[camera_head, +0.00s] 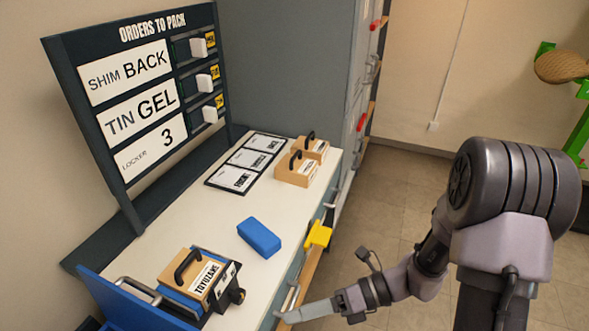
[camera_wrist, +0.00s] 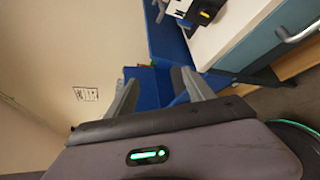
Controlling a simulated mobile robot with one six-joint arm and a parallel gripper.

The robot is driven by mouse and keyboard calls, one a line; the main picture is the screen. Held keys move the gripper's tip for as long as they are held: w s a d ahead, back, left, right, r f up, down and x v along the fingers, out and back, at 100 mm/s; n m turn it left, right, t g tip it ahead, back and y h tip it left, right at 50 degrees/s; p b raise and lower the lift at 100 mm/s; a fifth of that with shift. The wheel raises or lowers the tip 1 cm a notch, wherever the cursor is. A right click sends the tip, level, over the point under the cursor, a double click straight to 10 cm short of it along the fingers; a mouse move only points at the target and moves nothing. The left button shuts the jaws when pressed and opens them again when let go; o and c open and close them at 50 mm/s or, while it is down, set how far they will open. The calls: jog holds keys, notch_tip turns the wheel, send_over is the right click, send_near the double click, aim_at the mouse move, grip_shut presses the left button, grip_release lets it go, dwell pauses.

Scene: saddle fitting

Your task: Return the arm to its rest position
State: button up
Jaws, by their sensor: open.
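My arm (camera_head: 405,278) reaches down and left from the right side of the head view, beside the front of the workbench. My gripper (camera_head: 292,314) is low by the bench's front edge, near a drawer handle; whether it touches the handle cannot be told. In the wrist view, my gripper (camera_wrist: 160,88) has its two grey fingers apart with nothing between them. A blue surface shows beyond them.
The white bench top (camera_head: 205,225) holds a blue block (camera_head: 259,238), a tan box labelled TOYUZAMS (camera_head: 190,272), two tan handled boxes (camera_head: 297,169) and a card board (camera_head: 248,160). An order board (camera_head: 140,90) stands behind. A yellow piece (camera_head: 318,235) sits at the front edge. Floor (camera_head: 400,200) is clear.

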jog(key=s+d+r+n+t+h, duration=0.3)
jog(key=r+n+h, duration=0.3)
jog(key=n, duration=0.6)
jog(key=s+d+r+n+t+h, duration=0.4)
jog(key=d+r+n+h, duration=0.1)
jog(key=r+n, duration=0.5)
jog(key=n+h, duration=0.1)
jog(key=n, duration=0.1)
jog(key=shift+s+r+n+t+b, duration=0.25)
jog(key=shift+s+n+t+b, duration=0.05)
jog(key=shift+n, duration=0.1)
jog(key=shift+d, duration=0.1)
